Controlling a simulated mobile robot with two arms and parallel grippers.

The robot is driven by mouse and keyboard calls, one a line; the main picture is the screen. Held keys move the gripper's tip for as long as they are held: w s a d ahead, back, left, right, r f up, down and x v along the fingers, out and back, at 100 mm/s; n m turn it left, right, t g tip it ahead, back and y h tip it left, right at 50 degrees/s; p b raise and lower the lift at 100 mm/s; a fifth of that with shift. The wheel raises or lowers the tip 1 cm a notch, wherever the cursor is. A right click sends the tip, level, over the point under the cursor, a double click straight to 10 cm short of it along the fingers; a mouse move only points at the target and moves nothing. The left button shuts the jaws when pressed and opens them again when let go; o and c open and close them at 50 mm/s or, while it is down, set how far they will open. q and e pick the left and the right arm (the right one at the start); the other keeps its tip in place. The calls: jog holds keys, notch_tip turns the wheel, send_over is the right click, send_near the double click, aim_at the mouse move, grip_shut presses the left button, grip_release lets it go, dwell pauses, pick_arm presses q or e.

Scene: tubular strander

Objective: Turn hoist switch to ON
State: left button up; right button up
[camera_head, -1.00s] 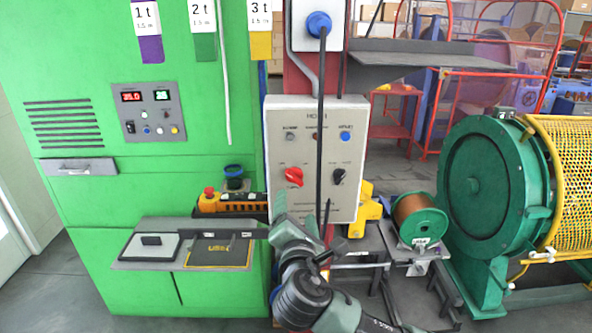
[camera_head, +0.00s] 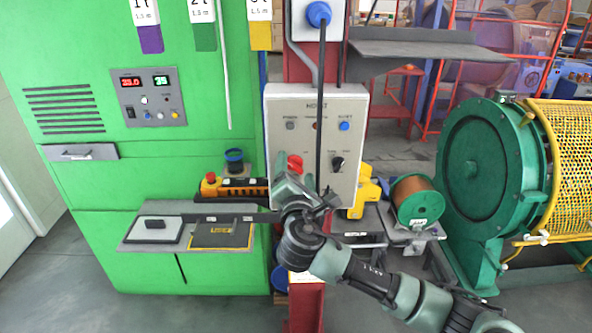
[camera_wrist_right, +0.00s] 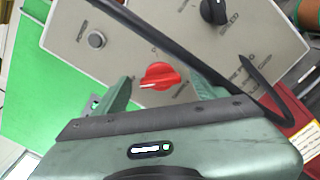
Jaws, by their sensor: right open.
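The grey hoist panel (camera_head: 285,108) hangs on a red post, with "HOIST" lettering at its top. Its red rotary knob (camera_head: 295,162) is partly covered by my right gripper (camera_head: 293,180) in the head view. In the right wrist view the red knob (camera_wrist_right: 158,76) shows clearly, a white mark on its left part. My right gripper (camera_wrist_right: 160,90) is open, its two green fingers either side of the knob, with gaps showing; I cannot tell the remaining depth. A black knob (camera_head: 337,163) sits to the right on the panel. My left gripper is not in view.
A black cable (camera_head: 320,90) hangs across the panel front, close to my right gripper; the cable also crosses the wrist view (camera_wrist_right: 180,45). A shelf (camera_head: 140,246) and a yellow box with a red button (camera_head: 209,184) are left. A copper spool (camera_head: 418,200) stands right.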

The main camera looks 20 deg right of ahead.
jog(key=c, duration=1.4)
jog(key=shift+o, duration=0.2)
jog(key=m+b, duration=0.2)
jog(key=m, duration=0.1)
jog(key=shift+f+b, duration=0.25)
jog(key=shift+b, duration=0.05)
jog(key=m+b, duration=0.3)
jog(key=m, duration=0.2)
jog(key=shift+f+m, duration=0.1)
jog(key=shift+m, duration=0.2)
jog(key=m+b, duration=0.3)
jog(key=m, duration=0.2)
jog(key=shift+f, duration=0.1)
jog(key=shift+m+b, duration=0.7)
jog(key=shift+m, duration=1.4)
jog(key=o, duration=1.4)
jog(key=shift+c, duration=0.2)
